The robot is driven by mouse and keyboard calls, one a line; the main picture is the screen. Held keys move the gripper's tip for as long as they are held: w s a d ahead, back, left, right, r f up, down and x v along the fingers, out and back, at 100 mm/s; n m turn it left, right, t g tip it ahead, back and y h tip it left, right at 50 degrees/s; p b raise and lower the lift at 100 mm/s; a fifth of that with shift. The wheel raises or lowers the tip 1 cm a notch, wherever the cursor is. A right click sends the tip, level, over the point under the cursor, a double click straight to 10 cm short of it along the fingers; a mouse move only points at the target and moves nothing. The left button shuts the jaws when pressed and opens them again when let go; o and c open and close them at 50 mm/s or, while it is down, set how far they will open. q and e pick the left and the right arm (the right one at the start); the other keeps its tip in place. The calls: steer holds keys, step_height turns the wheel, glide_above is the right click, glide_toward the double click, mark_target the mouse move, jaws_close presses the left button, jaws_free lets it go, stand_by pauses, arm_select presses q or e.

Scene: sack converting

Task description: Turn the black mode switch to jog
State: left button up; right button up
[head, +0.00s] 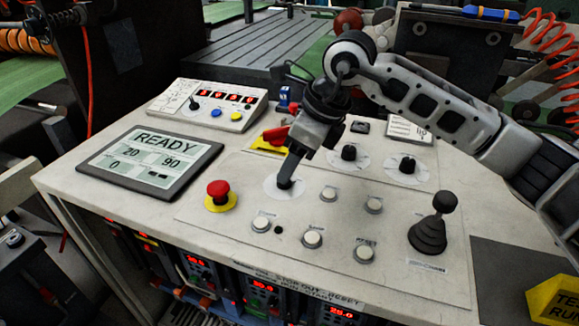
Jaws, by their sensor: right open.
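My right gripper (286,182) reaches down from the upper right, its fingertips over a round white dial plate (272,190) on the control panel. Any knob at that plate is hidden by the fingers, and I cannot tell whether they touch it. Two other black rotary knobs stand on white dial plates to the right: one knob (348,153) behind the buttons and another knob (407,165) further right. The dial markings are too small to read, so no jog position can be made out. My left gripper is out of view.
A red emergency button (218,190) stands left of the gripper, beside a READY display (145,160). Several pale push buttons (312,239) lie in front, and a black joystick (432,226) stands at right. A sloped box (205,105) with red digits is at back left.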

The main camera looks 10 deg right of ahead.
steer(key=b+v, duration=0.1)
steer(key=v, duration=1.2)
steer(key=shift+s+d, duration=0.1)
